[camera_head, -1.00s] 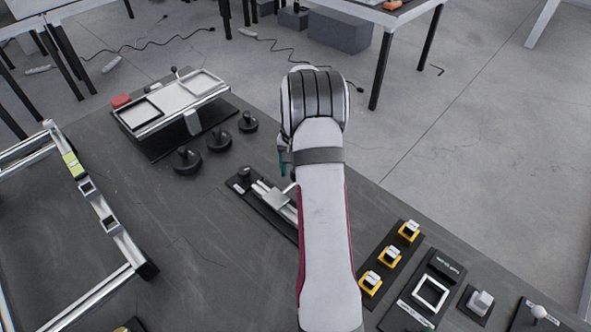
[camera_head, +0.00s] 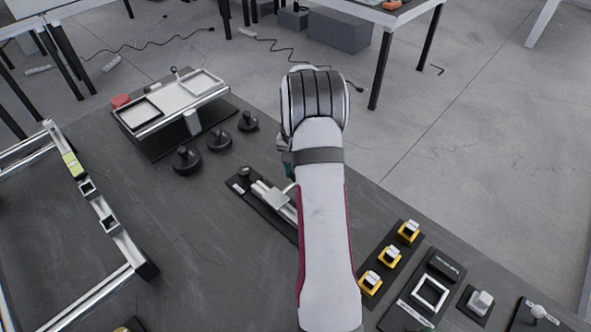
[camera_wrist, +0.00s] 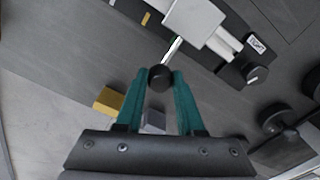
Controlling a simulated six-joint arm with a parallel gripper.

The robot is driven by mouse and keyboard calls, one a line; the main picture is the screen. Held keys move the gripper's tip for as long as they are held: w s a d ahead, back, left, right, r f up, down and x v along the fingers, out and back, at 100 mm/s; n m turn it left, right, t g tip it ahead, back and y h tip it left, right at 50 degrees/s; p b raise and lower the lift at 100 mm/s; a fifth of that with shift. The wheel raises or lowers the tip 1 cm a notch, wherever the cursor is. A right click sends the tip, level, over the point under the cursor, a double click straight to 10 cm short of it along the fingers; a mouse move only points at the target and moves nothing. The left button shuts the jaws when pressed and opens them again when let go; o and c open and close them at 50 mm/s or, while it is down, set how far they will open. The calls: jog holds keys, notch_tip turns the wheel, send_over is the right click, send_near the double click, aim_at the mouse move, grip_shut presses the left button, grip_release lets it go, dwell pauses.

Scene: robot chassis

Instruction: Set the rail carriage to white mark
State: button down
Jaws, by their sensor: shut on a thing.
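The rail carriage is a light grey block (camera_head: 277,198) on two pale rods over a dark base. In the wrist view the carriage (camera_wrist: 195,20) stands at the top, with a thin rod running from it to a black knob (camera_wrist: 160,78). My gripper (camera_wrist: 159,82) has its teal fingers shut on this knob. A yellowish mark (camera_wrist: 145,18) lies on the base beside the rail. A small pale mark (camera_wrist: 109,2) shows farther left at the top edge. In the head view my arm hides the rail's near end and most of the gripper.
A dark end knob (camera_wrist: 255,73) and a white label (camera_wrist: 257,45) stand at one rail end. Black round knobs (camera_head: 219,139) are beyond the rail in the head view. Yellow switches (camera_head: 390,257) stand right of my arm. A metal frame (camera_head: 122,240) is at left.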

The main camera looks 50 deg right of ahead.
dwell(0.8)
jog(key=s, duration=1)
jog(key=c, duration=0.5)
grip_release()
jog(key=shift+r, duration=0.1)
notch_tip(320, 180, up, 16)
jog(key=shift+f, duration=0.15)
jog(key=shift+a, duration=0.1)
